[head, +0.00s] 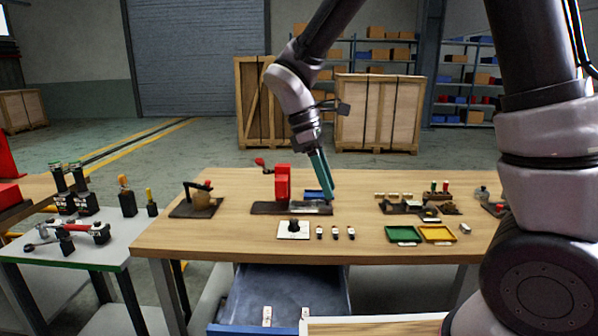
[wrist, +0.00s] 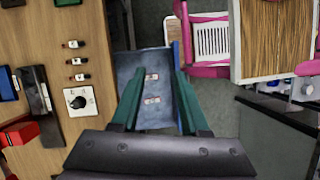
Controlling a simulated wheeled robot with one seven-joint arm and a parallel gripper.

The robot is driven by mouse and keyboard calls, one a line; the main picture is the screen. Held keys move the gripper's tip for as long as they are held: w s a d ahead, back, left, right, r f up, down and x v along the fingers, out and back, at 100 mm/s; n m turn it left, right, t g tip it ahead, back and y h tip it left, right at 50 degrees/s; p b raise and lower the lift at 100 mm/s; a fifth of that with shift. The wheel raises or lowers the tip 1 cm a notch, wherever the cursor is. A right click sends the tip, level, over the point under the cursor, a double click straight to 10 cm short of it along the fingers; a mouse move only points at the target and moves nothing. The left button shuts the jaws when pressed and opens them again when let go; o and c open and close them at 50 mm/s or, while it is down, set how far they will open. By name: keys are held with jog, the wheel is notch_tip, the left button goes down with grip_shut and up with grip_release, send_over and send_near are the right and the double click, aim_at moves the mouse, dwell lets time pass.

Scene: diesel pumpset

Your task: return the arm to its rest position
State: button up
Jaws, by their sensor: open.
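My gripper (head: 322,177) shows in the head view above the middle of the wooden workbench (head: 210,237), pointing down. In the wrist view its two green fingers (wrist: 158,92) are spread apart with nothing between them. Below them in that view lies an open blue drawer (wrist: 133,68) with two small white labelled items in it. The arm reaches in from the upper right of the head view, bent at the elbow. I cannot tell the exact height of the fingertips above the bench.
On the bench are a red device (head: 283,184), a white plate with a black knob (head: 293,229), several small bottles, a green tray (head: 403,235) and a yellow tray (head: 437,234). The open drawer (head: 283,290) juts out in front. A side table with tools stands at left.

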jog(key=s+d+r+m+t+y, duration=0.3)
jog(key=d+r+m+t, duration=0.1)
jog(key=d+r+m, duration=0.4)
jog(key=s+d+r+m+t+y, duration=0.3)
jog(key=d+r+m, duration=0.5)
jog(key=d+m, duration=0.3)
jog(key=shift+s+r+m+t, duration=0.15)
jog(key=shift+m+t, duration=0.25)
jog(key=shift+t, duration=0.3)
